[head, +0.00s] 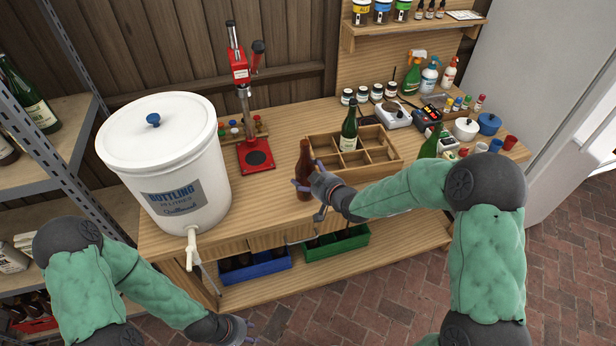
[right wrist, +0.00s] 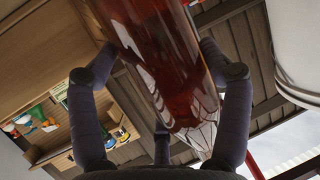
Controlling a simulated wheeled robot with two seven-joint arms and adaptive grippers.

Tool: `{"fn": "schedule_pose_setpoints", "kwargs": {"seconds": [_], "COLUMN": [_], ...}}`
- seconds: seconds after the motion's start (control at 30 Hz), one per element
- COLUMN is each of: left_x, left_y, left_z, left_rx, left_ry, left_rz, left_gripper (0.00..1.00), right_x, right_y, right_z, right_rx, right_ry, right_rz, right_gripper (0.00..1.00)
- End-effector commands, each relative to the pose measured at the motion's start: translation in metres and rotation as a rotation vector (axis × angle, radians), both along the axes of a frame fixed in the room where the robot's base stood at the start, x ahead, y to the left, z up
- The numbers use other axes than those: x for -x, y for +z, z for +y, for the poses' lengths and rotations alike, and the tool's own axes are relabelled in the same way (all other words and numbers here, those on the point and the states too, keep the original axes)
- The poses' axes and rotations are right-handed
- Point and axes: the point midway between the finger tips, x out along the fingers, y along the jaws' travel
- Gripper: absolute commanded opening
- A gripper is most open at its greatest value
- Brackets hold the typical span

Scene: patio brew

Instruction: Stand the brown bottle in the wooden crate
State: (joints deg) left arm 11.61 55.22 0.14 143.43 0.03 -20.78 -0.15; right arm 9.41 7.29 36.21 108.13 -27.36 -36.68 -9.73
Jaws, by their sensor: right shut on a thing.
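The brown bottle (head: 304,172) is upright in my right gripper (head: 308,185), just left of the wooden crate. It also fills the middle of the right wrist view (right wrist: 165,60), between the fingers of my right gripper (right wrist: 160,85). I cannot tell if its base touches the bench. The wooden crate (head: 388,166) has several compartments and sits on the bench. A green bottle (head: 349,128) stands in one of its back compartments. My left gripper (head: 248,335) is low at the bottom of the head view, away from the bench; its fingers are too small to read.
A white bottling bucket (head: 165,150) with a tap stands at the bench's left. A red capper (head: 256,155) stands behind the brown bottle. Another green bottle (head: 430,146) stands right of the crate. Blue (head: 256,268) and green (head: 336,244) crates sit on the lower shelf.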

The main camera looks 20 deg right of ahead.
Motion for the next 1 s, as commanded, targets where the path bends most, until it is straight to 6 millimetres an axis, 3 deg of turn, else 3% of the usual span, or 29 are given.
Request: {"fn": "schedule_pose_setpoints", "kwargs": {"seconds": [0.23,0.7,0.73,0.77,0.8,1.0], "left_x": [0.0,0.0,0.0,0.0,0.0,0.0], "left_y": [-0.011,-0.014,-0.013,-0.013,-0.013,-0.013], "left_z": [0.0,0.0,0.0,0.0,0.0,0.0], "left_rx": [0.0,0.0,0.0,0.0,0.0,0.0], "left_ry": [0.0,0.0,0.0,0.0,0.0,0.0], "left_rz": [0.0,0.0,0.0,0.0,0.0,0.0], "left_gripper": [0.4,0.4,0.4,0.4,0.4,0.4], "right_x": [-0.001,-0.001,0.0,0.0,0.0,0.0], "right_y": [-0.029,-0.033,-0.034,-0.034,-0.034,-0.034], "right_z": [-0.001,-0.001,0.0,0.0,0.0,0.0], "right_rx": [-0.001,-0.001,-0.001,-0.001,-0.001,-0.001], "right_ry": [-0.001,-0.001,0.0,0.0,0.0,0.0], "right_rz": [-0.002,-0.003,0.001,0.001,0.001,0.001], "right_gripper": [0.36,0.36,0.87,0.95,1.0,1.0]}}
